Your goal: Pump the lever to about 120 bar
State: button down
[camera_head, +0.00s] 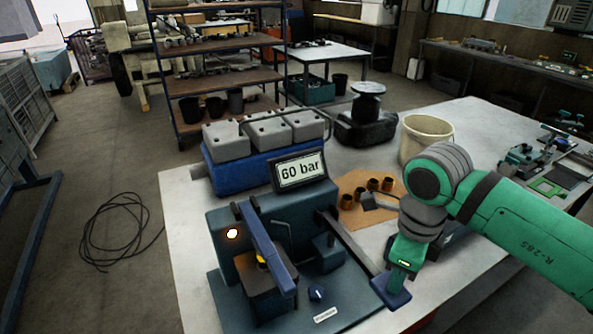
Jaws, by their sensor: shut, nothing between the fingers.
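The pump lever (352,244) is a dark bar that runs from the blue-grey test rig (262,215) toward the front right, ending in a wide blue pad (392,293). It slopes down toward that pad. The display (300,171) on top of the rig reads 60 bar. My gripper (401,279) is shut and points down at the lever's blue end. Its fingertips are at or just above the pad; I cannot tell whether they touch. Nothing shows between the fingers.
Behind stand grey-topped blocks (262,135), a cream bucket (425,138) and several brass sleeves (373,184). A cable (115,232) lies on the floor at left.

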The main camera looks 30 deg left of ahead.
jog(key=shift+r, duration=0.5)
jog(key=shift+r, duration=2)
